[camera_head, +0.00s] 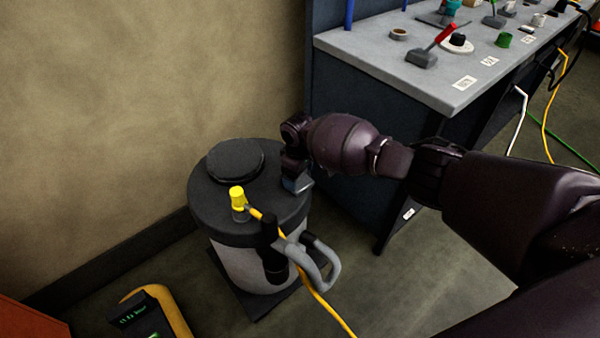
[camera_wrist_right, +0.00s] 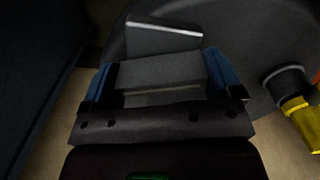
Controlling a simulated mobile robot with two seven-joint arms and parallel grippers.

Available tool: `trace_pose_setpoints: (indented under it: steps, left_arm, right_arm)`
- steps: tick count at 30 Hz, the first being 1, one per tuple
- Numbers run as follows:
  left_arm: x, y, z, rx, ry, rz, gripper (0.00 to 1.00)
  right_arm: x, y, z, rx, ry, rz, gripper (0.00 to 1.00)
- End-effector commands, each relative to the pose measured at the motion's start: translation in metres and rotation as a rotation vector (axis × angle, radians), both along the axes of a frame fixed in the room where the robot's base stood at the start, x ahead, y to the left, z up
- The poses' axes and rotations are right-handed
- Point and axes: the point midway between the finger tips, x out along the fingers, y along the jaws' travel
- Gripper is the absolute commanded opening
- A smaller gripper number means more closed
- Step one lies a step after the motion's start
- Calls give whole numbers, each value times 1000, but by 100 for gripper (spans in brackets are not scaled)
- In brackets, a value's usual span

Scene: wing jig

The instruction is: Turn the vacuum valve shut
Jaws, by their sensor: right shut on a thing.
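The vacuum is a drum with a light grey body (camera_head: 238,262) and a wide dark lid (camera_head: 215,215), standing on the floor by the wall. My right gripper (camera_head: 297,185) points down at the right side of the lid. In the right wrist view the blue fingers of this gripper (camera_wrist_right: 160,80) are shut on a grey block-like handle (camera_wrist_right: 160,68), one finger on each side. It looks like the valve handle, but the head view mostly hides it behind the gripper. Another grey flat piece (camera_wrist_right: 163,36) lies just beyond it. My left gripper is out of view.
A yellow fitting (camera_head: 237,197) stands on the lid, left of my gripper. A yellow hose (camera_head: 318,297) and a grey looped hose (camera_head: 325,270) hang at the drum's front. A grey workbench (camera_head: 385,62) with tools stands at right; a yellow-black device (camera_head: 150,312) sits front left.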

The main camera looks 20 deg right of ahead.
Motion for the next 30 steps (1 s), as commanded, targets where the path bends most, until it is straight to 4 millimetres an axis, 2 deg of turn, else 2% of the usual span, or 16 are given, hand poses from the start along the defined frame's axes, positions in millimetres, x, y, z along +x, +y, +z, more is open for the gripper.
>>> trace_pose_setpoints:
  steps: [4,12,30]
  left_arm:
    - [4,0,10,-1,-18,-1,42]
    - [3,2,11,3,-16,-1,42]
    - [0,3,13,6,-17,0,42]
  right_arm:
    - [-1,2,2,3,1,-119,61]
    - [-1,1,0,2,2,-277,61]
    - [-1,1,-1,1,2,-361,61]
